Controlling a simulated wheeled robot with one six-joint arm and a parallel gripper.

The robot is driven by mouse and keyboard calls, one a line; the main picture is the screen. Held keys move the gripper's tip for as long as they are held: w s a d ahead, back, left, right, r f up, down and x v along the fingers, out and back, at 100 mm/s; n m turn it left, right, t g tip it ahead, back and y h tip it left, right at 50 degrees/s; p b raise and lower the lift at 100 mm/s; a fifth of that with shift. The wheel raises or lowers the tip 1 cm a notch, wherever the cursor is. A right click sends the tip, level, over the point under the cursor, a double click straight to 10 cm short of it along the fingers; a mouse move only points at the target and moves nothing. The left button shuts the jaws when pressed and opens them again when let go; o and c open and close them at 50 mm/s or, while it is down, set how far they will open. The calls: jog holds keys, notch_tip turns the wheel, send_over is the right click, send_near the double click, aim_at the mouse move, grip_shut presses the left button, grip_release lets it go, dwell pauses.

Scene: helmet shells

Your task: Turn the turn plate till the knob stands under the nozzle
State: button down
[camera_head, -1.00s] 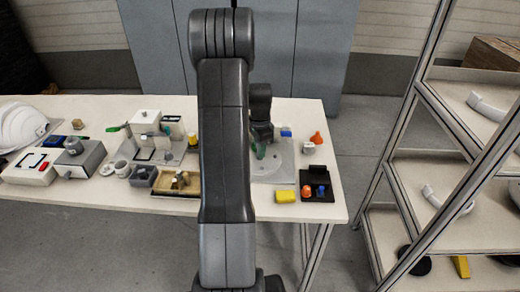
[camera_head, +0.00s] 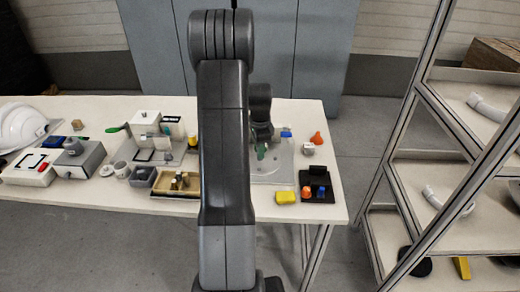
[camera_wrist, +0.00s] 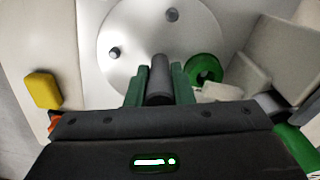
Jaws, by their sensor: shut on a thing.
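The turn plate is a pale round disc (camera_wrist: 140,35) in the wrist view. Two short dark pegs (camera_wrist: 115,52) (camera_wrist: 172,15) stand on the disc. My gripper (camera_wrist: 159,85) has green fingers shut on a dark upright cylinder, the knob (camera_wrist: 159,76), near the disc's edge. In the head view my gripper (camera_head: 261,151) is low over the plate.
Pale grey blocks (camera_wrist: 278,55) stand close on the right in the wrist view. A yellow block (camera_head: 286,198) and a black tray (camera_head: 309,192) are in front of the plate. An orange funnel (camera_head: 317,138) is behind it to the right. A shelf (camera_head: 430,180) stands beyond the table.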

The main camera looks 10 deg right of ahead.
jog(key=shift+r, duration=0.1)
jog(key=c, duration=1.5)
grip_release()
jog(key=shift+c, duration=0.2)
notch_tip(320, 180, up, 14)
notch_tip(320, 180, down, 14)
jog(key=shift+f, duration=0.1)
